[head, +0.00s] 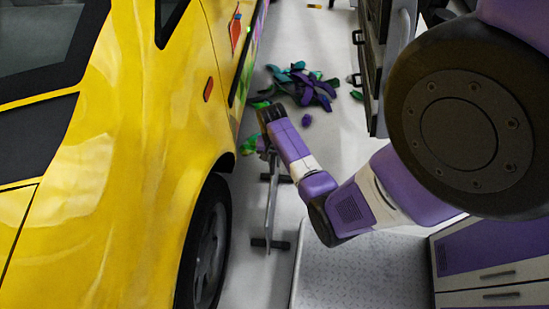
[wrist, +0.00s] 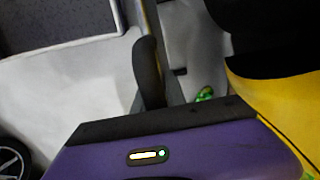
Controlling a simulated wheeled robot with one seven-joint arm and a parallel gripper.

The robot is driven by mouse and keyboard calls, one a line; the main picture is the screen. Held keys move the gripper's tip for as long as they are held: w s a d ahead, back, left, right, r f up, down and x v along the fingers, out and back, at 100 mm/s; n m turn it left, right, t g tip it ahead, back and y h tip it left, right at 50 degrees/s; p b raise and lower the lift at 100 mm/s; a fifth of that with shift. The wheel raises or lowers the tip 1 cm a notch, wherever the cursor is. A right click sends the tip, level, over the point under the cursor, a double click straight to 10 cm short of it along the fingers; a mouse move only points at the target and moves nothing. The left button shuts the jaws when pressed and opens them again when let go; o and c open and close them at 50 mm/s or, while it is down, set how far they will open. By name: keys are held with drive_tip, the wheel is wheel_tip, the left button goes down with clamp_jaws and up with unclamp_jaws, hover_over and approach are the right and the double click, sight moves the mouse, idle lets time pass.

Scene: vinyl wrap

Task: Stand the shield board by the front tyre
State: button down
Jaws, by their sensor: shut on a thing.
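The shield board (head: 270,205) is a narrow grey panel seen nearly edge-on, upright on dark crosswise feet low over the grey floor. It stands right of the front tyre (head: 208,250) of the yellow car, with a strip of floor showing between them. My gripper (head: 266,125) is at the board's far upper end and is shut on it; the grip itself is mostly hidden. In the wrist view a dark finger (wrist: 148,75) shows beside a narrow grey strip. I cannot tell whether the feet touch the floor.
The yellow car (head: 130,150) fills the left side. Green and purple vinyl scraps (head: 303,85) lie on the floor beyond my gripper. A dark cabinet (head: 377,70) stands at back right, a purple drawer unit (head: 487,255) at lower right. A patterned grey plate (head: 360,270) lies right of the board.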

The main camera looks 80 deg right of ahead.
drive_tip(key=shift+d, duration=0.1)
drive_tip(key=c, duration=1.4)
unclamp_jaws()
drive_tip(key=shift+o, duration=0.2)
wheel_tip(320, 180, up, 12)
drive_tip(key=shift+w+r+p, duration=0.1)
drive_tip(key=shift+w+p, duration=0.05)
drive_tip(key=shift+p, duration=0.9)
